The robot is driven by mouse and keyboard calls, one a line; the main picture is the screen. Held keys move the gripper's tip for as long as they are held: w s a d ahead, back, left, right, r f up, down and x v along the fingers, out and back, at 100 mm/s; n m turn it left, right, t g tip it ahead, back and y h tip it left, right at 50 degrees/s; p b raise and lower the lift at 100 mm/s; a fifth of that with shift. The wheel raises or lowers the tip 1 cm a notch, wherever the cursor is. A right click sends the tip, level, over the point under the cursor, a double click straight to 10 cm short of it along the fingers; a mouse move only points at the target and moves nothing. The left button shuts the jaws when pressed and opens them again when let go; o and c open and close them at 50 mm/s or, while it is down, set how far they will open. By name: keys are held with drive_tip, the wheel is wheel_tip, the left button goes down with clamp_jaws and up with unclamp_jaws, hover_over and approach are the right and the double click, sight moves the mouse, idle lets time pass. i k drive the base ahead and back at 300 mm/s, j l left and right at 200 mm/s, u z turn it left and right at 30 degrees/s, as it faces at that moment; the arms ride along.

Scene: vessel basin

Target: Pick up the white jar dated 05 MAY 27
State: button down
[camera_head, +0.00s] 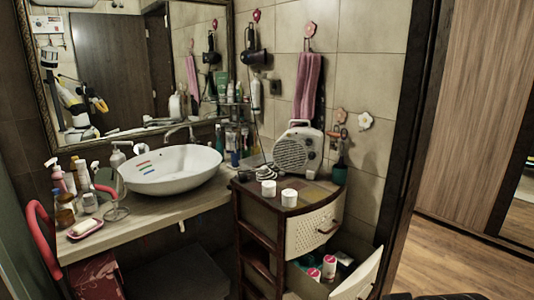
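Two small white jars stand upright on the top of the dark wooden cabinet (248,193), near its front. One white jar (268,188) is on the left and a little farther back. The other white jar (289,198) is to its right, closer to the front edge. They stand apart with a small gap. No date is legible on either jar, so I cannot tell which one reads 05 MAY 27. My gripper is not clearly seen in this view.
A fan heater (298,149) stands behind the jars, with small dark items beside it. The cabinet's lower drawer (357,277) is pulled out with bottles inside. A white basin (170,168) sits on the counter to the left. Wooden floor at right looks clear.

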sight(289, 196)
drive_tip(key=i+l+u, duration=0.1)
drive_tip(key=i, duration=0.3)
drive_tip(key=i+l+u, duration=0.15)
drive_tip(key=i, duration=0.3)
drive_tip(key=i+l+u, duration=0.1)
drive_tip(key=i, duration=0.3)
